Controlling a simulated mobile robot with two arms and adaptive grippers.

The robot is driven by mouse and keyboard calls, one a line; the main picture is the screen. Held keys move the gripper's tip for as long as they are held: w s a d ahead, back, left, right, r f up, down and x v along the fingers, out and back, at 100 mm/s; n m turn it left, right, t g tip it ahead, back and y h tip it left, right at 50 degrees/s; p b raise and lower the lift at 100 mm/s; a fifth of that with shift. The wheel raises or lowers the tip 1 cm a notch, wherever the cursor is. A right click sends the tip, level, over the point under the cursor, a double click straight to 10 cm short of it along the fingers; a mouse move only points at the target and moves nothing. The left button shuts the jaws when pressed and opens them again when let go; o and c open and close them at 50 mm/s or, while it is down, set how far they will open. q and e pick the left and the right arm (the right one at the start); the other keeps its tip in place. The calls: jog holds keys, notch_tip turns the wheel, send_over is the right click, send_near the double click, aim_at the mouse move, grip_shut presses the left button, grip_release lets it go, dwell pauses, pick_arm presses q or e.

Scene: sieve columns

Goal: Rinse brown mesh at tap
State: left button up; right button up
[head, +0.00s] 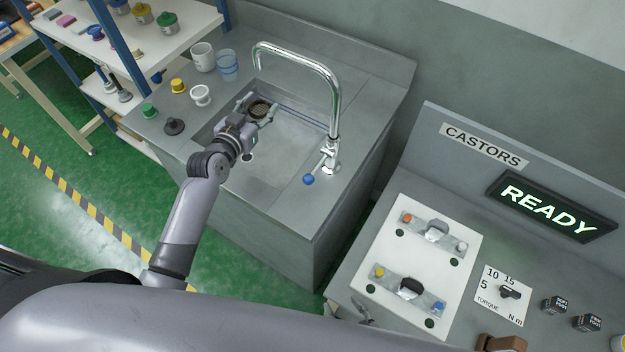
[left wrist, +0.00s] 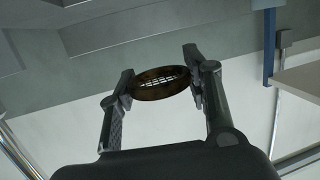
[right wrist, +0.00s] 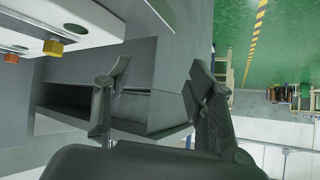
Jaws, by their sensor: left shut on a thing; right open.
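The brown mesh (left wrist: 160,84) is a round brown-rimmed disc with a pale grid in its middle. My left gripper (left wrist: 161,86) is shut on it, with one finger at each side of the rim. In the head view the mesh (head: 259,109) is held by the left gripper (head: 256,114) over the sink basin (head: 290,150). The tap (head: 336,100) is a tall chrome arch with a blue-ended lever (head: 308,179) at the basin's right. No water stream is visible. My right gripper (right wrist: 158,92) is open and empty, beside the grey bench in its wrist view.
A white mug (head: 202,57), a clear blue cup (head: 228,65), a white round piece (head: 201,95) and yellow, green and dark pieces stand left of the basin. A shelf (head: 160,40) with jars stands further left. The castor bench (head: 420,210) with a READY sign is at right.

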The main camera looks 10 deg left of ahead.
jog(key=w+a+r+n+t+y, duration=0.25)
jog(key=w+a+r, duration=0.25)
jog(key=w+r, duration=0.45)
jog(key=t+y, duration=0.2)
jog(key=t, duration=0.2)
send_near(313, 182)
jog(key=shift+n, duration=0.35)
jog(key=x, duration=1)
jog(key=shift+c, duration=0.3)
jog(key=shift+s, duration=0.1)
grip_shut()
